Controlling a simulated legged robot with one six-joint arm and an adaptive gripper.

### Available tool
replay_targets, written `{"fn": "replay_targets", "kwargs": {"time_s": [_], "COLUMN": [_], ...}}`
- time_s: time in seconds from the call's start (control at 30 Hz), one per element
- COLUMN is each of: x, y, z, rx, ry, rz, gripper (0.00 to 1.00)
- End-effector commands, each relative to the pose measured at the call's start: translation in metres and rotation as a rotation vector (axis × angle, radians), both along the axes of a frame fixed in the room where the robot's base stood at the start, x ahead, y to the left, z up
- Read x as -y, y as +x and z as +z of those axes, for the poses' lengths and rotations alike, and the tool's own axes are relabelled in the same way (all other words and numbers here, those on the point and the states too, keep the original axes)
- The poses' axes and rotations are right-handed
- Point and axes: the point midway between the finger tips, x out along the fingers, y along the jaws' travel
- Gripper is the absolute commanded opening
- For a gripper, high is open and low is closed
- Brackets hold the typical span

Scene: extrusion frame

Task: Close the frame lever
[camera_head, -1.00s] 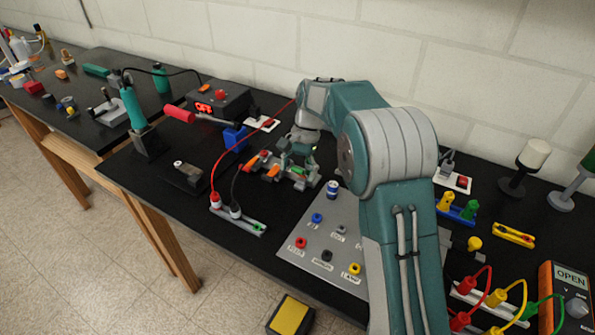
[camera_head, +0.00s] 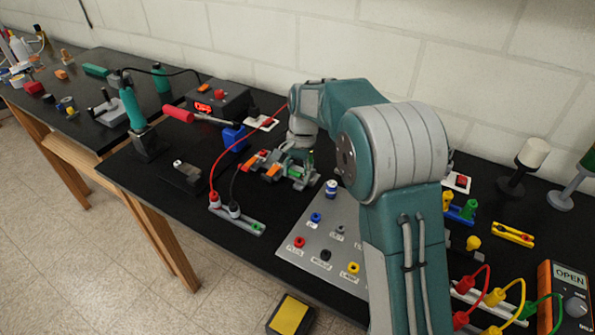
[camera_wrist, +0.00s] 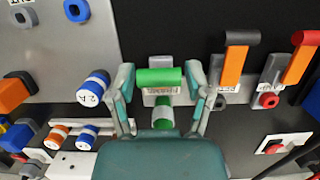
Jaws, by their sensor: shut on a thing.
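A green cylinder end shows just below, near the palm. In the head view my gripper (camera_head: 299,158) is down at the lever row, and my wrist partly hides the green lever.
A blue-and-white cylinder (camera_wrist: 92,88) and a grey socket panel (camera_head: 317,243) lie close on the other side. A red cable (camera_head: 214,160) arches left of my wrist.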

Motion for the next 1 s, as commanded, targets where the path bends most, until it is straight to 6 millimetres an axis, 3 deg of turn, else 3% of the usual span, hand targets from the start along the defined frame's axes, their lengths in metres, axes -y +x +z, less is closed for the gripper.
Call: {"fn": "replay_targets", "kwargs": {"time_s": [0.5, 1.0], "x": [-0.009, -0.011], "y": [-0.012, -0.015], "z": [-0.017, -0.03], "rx": [0.383, 0.634], "ry": [-0.252, -0.419], "rz": [0.006, 0.007], "gripper": [0.16, 0.16]}}
